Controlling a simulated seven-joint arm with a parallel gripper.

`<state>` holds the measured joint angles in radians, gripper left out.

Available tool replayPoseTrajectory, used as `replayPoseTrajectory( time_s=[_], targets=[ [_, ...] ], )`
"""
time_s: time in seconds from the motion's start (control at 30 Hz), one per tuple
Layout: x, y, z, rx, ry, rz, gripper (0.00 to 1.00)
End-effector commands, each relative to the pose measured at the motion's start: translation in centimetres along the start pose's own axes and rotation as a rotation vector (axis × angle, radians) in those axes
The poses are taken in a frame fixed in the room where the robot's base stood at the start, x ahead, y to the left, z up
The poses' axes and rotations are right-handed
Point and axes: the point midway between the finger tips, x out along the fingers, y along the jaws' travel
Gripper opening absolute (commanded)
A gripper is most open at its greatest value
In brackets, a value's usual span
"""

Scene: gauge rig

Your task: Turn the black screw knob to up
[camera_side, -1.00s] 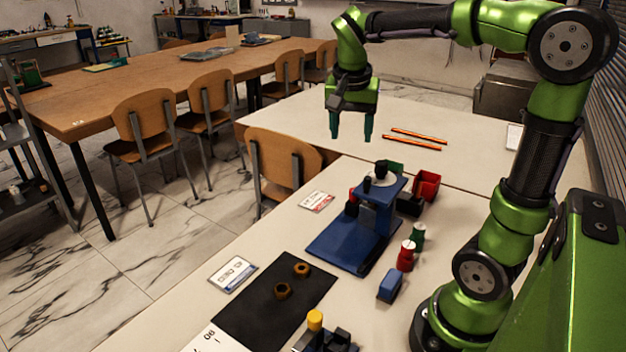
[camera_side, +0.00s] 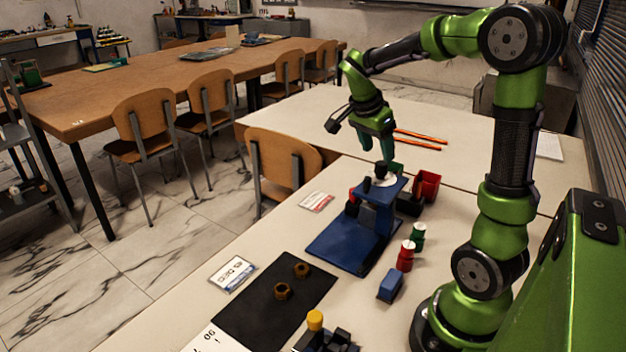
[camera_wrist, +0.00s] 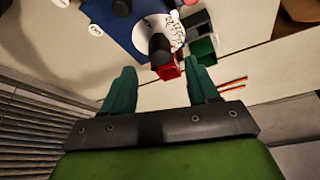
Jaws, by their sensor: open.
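The black screw knob (camera_side: 381,168) stands on top of the blue gauge stand (camera_side: 335,243), above a white dial (camera_side: 386,180). In the wrist view the knob (camera_wrist: 159,46) lies in front of the white dial (camera_wrist: 170,28), between the lines of my two fingers and beyond their tips. My gripper (camera_side: 378,148) is tilted and hangs close above the knob in the side view. In the wrist view my gripper (camera_wrist: 162,82) is open, with nothing between its teal fingers. I cannot tell whether a fingertip touches the knob. The knob's pointing direction is not clear.
A red bin (camera_side: 428,184) and a black box (camera_side: 410,203) stand right of the stand. Red and green capped pieces (camera_side: 405,256) and a blue block (camera_side: 390,286) are nearer. A black mat (camera_side: 265,308) holds two brown rings. Orange rods (camera_side: 415,139) lie behind.

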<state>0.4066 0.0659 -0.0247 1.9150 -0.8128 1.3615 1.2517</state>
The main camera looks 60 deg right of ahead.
Motion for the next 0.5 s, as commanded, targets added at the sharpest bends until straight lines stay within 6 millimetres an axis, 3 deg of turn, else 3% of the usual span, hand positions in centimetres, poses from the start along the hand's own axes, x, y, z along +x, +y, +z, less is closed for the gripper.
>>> replayPoseTrajectory(
  time_s=[0.2,0.5],
  targets=[
    [3.7,0.0,0.0,0.0,0.0,0.004,0.59],
    [5.1,0.0,0.0,0.0,-0.001,0.0,0.59]
  ],
)
